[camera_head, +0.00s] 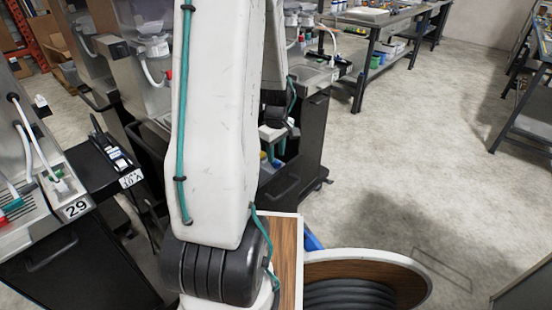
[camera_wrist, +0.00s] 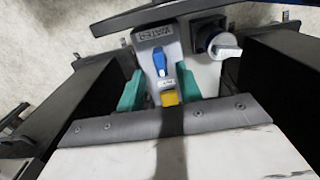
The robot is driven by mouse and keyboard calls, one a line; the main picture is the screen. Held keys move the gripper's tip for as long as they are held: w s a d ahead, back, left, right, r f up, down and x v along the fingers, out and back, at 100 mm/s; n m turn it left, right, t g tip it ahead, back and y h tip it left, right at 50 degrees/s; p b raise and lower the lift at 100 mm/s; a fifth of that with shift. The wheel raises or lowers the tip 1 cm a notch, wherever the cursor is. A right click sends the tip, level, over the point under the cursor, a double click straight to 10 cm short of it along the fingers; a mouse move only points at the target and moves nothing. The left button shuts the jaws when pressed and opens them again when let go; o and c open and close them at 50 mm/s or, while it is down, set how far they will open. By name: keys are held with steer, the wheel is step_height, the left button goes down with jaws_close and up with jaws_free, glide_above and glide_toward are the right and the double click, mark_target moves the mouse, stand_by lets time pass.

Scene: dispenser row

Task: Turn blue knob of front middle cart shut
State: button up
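The blue knob (camera_wrist: 160,62) sits on a light grey panel (camera_wrist: 146,50) in the upper middle of the wrist view. Its handle runs nearly up and down in the picture. A dark label (camera_wrist: 157,34) lies just above it, too small to read. My gripper (camera_wrist: 158,88) shows as two teal fingers set apart, with nothing held between them. The fingertips are just below the knob in the picture, one to each side; I see no contact. In the head view my arm hides much of the cart (camera_head: 305,140), and the knob cannot be made out there.
Open floor (camera_head: 420,130) lies at right.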

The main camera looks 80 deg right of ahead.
mark_target(276, 164)
steer(key=shift+f, duration=1.45)
jaws_close()
